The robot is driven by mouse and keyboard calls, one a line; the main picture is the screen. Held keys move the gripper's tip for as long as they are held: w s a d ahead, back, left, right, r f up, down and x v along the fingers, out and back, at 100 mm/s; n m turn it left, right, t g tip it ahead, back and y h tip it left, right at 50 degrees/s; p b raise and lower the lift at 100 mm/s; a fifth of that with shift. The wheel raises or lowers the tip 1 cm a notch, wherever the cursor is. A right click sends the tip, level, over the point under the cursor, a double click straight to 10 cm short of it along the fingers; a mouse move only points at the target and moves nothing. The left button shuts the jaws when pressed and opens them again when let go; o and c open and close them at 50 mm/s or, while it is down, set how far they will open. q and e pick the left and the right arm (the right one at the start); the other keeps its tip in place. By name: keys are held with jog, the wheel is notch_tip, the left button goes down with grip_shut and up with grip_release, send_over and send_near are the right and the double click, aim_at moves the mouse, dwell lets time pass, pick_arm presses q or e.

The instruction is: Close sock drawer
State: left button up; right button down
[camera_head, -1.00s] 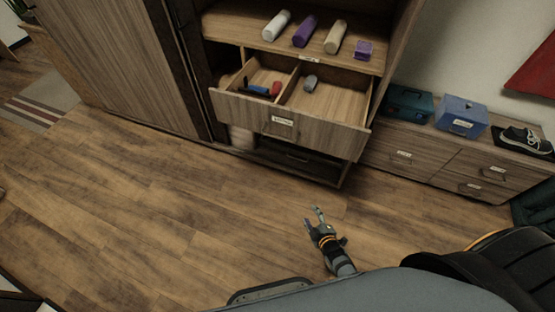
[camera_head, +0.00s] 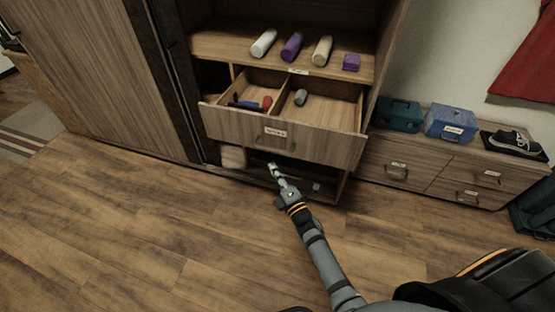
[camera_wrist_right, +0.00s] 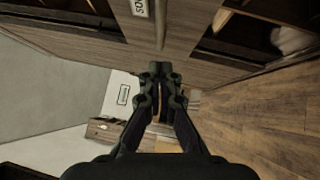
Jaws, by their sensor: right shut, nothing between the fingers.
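The sock drawer (camera_head: 225,124) is a wooden drawer pulled out of the cabinet, with a white label (camera_head: 275,132) and a handle on its front. Rolled socks in blue, red and grey lie inside its two compartments. My right gripper (camera_head: 272,168) is shut and empty, just below and in front of the drawer front. In the right wrist view my right gripper (camera_wrist_right: 160,70) points at the drawer front (camera_wrist_right: 95,42), near its label (camera_wrist_right: 140,8). I cannot tell whether it touches. My left gripper is not in view.
Above the drawer, a shelf (camera_head: 225,45) holds several rolled items and a purple box (camera_head: 351,62). Below it is a dark open compartment. A low dresser (camera_head: 420,170) to the right carries boxes and a shoe (camera_head: 515,142). The wooden floor (camera_head: 150,230) in front is clear.

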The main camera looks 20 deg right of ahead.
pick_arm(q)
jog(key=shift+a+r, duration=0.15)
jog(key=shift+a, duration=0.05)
pick_arm(e)
jog(key=w, duration=0.1)
jog(key=w+d, duration=0.2)
jog(key=shift+w+r, duration=0.35)
jog(key=shift+r, duration=0.05)
jog(key=shift+d, duration=0.1)
